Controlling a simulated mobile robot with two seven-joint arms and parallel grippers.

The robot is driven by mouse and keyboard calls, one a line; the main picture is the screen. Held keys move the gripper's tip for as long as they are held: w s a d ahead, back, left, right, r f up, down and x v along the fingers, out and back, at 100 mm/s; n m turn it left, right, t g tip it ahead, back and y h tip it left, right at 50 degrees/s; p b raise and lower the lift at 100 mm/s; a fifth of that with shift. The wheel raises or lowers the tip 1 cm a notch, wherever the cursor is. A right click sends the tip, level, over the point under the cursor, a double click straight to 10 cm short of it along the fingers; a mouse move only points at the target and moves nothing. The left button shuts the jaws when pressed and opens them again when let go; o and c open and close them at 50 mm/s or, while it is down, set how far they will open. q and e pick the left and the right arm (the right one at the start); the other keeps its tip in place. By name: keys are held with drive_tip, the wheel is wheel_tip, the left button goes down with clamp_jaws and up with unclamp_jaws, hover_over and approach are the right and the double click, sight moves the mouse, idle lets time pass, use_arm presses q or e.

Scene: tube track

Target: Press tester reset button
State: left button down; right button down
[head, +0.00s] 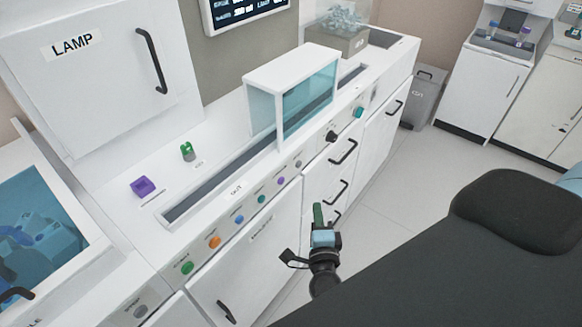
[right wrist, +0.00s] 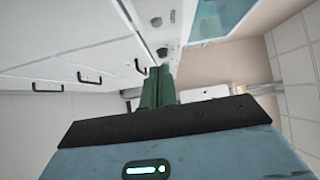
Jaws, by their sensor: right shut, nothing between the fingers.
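A row of coloured buttons runs along the counter's front face in the head view: green (head: 187,267), orange (head: 214,242), blue (head: 239,219), and several smaller ones beyond. A black knob (head: 331,137) and a teal button (head: 358,112) sit farther right. The labels are too small to read, so I cannot tell which is the tester reset. My right gripper (head: 318,212), with green fingers, is shut and empty in front of the drawers, apart from the buttons. In the right wrist view its fingers (right wrist: 158,86) point towards a dark round knob (right wrist: 162,52). My left gripper is out of view.
A clear-sided box (head: 310,97) straddles the slot in the counter. Drawer handles (head: 343,152) stick out below the buttons. A LAMP cabinet (head: 95,75) hangs at upper left. A grey bin (head: 425,97) stands past the counter's end. The floor (head: 385,175) is clear there.

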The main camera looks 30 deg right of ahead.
sight(299, 165)
drive_tip(key=shift+w+d+m, duration=0.15)
drive_tip(key=shift+w+m, duration=0.15)
drive_tip(key=shift+m, duration=0.1)
